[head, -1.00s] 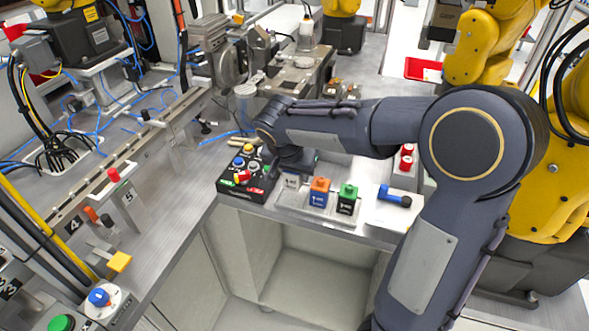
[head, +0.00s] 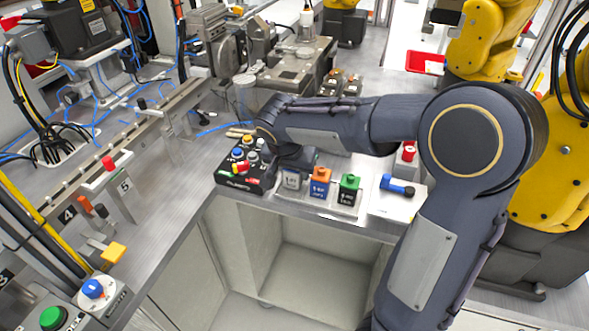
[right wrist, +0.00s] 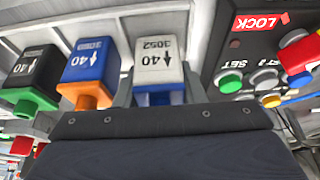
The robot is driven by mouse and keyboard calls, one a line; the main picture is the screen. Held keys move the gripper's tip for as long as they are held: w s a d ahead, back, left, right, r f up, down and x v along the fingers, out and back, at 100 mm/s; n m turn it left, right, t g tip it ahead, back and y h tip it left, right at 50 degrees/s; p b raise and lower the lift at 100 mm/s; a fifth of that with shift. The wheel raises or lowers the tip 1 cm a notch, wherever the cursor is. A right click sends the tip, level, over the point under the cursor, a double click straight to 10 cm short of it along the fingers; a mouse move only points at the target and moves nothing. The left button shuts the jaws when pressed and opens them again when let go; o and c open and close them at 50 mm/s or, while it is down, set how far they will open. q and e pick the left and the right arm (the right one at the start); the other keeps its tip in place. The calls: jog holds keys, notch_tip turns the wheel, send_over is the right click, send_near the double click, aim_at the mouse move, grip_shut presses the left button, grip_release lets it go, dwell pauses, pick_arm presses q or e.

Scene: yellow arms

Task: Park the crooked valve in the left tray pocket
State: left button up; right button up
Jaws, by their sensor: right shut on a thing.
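My right gripper (right wrist: 158,95) is shut on the white valve block (right wrist: 159,62), with a finger on each side of it. In the right wrist view its blue cap (right wrist: 153,98) points toward the gripper. In the head view the white valve block (head: 291,180) stands at the left of the grey tray (head: 330,211), partly hidden by my gripper. I cannot tell whether it is fully seated or tilted. A blue valve with an orange cap (head: 320,187) and a black valve with a green cap (head: 348,192) stand upright to its right. My left gripper is out of view.
A black button box (head: 230,179) stands close on the left of the white block. A blue and black part (head: 397,187) lies on a white plate to the right, near a red-capped item (head: 408,152). The counter's front edge is close, with an open bay below.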

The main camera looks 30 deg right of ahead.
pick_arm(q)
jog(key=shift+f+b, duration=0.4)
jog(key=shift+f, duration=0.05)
pick_arm(e)
jog(key=shift+f, duration=0.4)
jog(key=o, duration=1.1)
